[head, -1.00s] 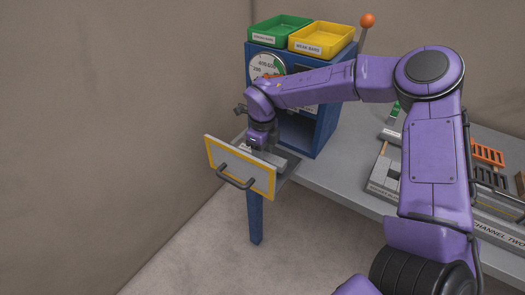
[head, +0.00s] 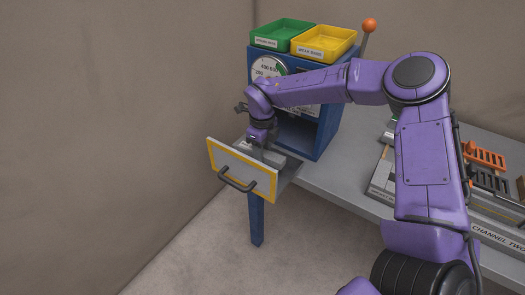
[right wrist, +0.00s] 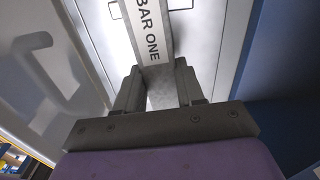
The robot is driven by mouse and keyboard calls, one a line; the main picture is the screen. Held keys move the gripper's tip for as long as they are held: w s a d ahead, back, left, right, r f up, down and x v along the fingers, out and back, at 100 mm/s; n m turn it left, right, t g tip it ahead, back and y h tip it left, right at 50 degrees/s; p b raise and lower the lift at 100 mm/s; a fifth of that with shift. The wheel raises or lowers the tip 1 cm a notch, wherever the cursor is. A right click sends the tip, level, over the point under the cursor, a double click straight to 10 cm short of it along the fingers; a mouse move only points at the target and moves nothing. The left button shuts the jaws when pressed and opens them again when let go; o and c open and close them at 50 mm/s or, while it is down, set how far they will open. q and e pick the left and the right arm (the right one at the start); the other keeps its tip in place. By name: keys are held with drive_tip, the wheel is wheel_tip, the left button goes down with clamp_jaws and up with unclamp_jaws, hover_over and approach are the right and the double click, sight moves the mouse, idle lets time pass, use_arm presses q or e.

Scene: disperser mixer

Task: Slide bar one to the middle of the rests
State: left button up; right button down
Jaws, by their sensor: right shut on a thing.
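Bar one (right wrist: 143,30) is a grey bar with a white "BAR ONE" label in the right wrist view. My right gripper (right wrist: 158,82) is shut on it, one finger on each side. In the head view my right gripper (head: 263,143) reaches down into the open drawer tray behind its yellow-edged front panel (head: 226,160). There the bar is mostly hidden by my gripper and the panel. The rests cannot be made out clearly, so I cannot tell where the bar sits along them. My left gripper is not in view.
The blue machine (head: 325,125) with a dial stands right behind the drawer. Green (head: 281,33) and yellow (head: 323,42) trays sit on its top, beside an orange-knobbed lever (head: 368,27). The grey bench (head: 345,180) carries racks at the right.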

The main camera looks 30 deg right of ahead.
drive_tip(key=c, duration=0.6)
unclamp_jaws()
drive_tip(key=shift+r, duration=0.15)
